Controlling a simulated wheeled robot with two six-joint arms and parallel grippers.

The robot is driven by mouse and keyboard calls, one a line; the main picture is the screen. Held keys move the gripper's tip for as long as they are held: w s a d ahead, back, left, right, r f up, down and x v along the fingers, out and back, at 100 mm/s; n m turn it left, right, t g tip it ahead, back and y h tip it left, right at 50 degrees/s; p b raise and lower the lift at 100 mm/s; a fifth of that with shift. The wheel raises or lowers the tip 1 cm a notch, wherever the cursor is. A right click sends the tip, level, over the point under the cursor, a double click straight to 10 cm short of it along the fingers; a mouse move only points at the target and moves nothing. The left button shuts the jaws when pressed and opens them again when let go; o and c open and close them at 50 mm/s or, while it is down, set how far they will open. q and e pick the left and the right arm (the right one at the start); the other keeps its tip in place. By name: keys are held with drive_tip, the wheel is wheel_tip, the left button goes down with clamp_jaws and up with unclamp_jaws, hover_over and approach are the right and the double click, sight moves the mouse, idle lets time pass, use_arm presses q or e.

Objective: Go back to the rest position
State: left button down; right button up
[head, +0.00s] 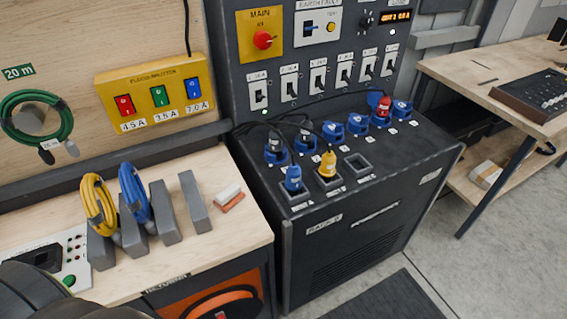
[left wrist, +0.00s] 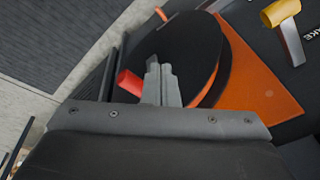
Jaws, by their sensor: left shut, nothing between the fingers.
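My left gripper (left wrist: 158,75) shows in the left wrist view, its two grey fingers closed together with nothing between them. It points toward an orange and black round thing (left wrist: 205,60), apart from it as far as I can tell. A red piece (left wrist: 130,84) shows just beside the fingers; I cannot tell what it belongs to. In the head view a dark part of my own body fills the lower left corner, and no gripper fingers show. My right gripper is in neither view.
A wooden bench (head: 222,246) holds yellow (head: 98,205) and blue (head: 135,193) cable coils in grey holders. A black power rack (head: 345,235) with several plugs stands right of it. Another bench (head: 470,80) is at the right. Grey floor (head: 490,265) between is clear.

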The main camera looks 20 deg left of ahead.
use_arm(q)
drive_tip(key=s+d+f+g+b, duration=0.1)
drive_tip(key=s+f+b, duration=0.2)
drive_tip(key=s+f, duration=1)
wheel_tip(320, 180, down, 3)
drive_tip(key=shift+s+d+f+b, duration=0.2)
drive_tip(key=shift+b, duration=0.1)
